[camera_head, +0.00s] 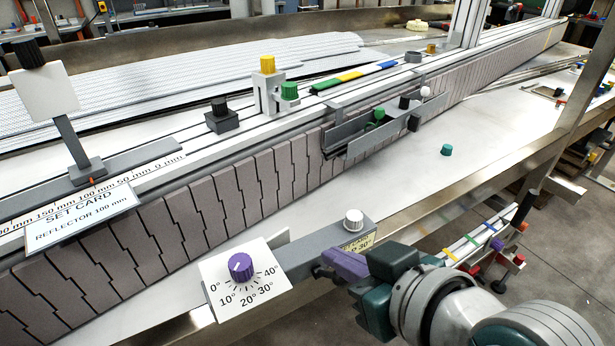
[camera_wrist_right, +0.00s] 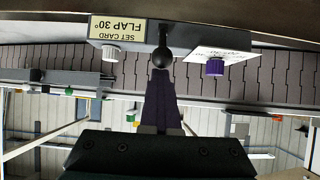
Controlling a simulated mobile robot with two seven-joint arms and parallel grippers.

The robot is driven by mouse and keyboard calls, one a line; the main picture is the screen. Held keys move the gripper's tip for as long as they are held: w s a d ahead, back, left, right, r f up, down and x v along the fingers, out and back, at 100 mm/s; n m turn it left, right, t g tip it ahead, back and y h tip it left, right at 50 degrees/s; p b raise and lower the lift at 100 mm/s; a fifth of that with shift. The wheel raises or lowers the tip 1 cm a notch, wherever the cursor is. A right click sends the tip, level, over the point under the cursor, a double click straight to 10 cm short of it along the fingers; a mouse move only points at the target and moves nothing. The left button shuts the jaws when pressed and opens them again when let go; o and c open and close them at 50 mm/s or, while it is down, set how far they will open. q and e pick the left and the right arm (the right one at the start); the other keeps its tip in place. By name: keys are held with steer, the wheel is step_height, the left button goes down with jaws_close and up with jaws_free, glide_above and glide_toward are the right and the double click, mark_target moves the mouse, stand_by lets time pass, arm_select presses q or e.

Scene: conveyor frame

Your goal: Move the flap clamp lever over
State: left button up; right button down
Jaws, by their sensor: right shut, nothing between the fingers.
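The flap clamp lever is a black lever with a round ball end (camera_wrist_right: 163,57), standing out from the grey flap unit (camera_head: 313,255). In the head view the lever is mostly hidden behind my fingers. My right gripper (camera_head: 335,258) has purple fingers, shut and empty. In the right wrist view its fingertips (camera_wrist_right: 161,73) are right at the ball end; I cannot tell if they touch it. A purple knob (camera_head: 241,267) sits on a white dial marked 0° to 40°. A white knob (camera_head: 354,221) stands above the "FLAP 30°" card (camera_wrist_right: 117,31). My left gripper is not in view.
The slatted conveyor side (camera_head: 200,215) runs behind the flap unit. A grey bracket (camera_head: 375,135) with green, black and white knobs is fixed farther along. A small green knob (camera_head: 446,150) lies on the metal ledge, which is otherwise clear nearby.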

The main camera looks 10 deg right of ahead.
steer(key=shift+w+r, duration=0.1)
steer(key=shift+w+a+r+p, duration=0.2)
steer(key=shift+w+r, duration=0.1)
steer(key=shift+w, duration=0.1)
steer(key=shift+w+a+r+p, duration=0.1)
steer(key=shift+w+r+p, duration=0.15)
steer(key=shift+w, duration=0.15)
steer(key=c, duration=1.1)
jaws_free()
steer(key=shift+s, duration=0.1)
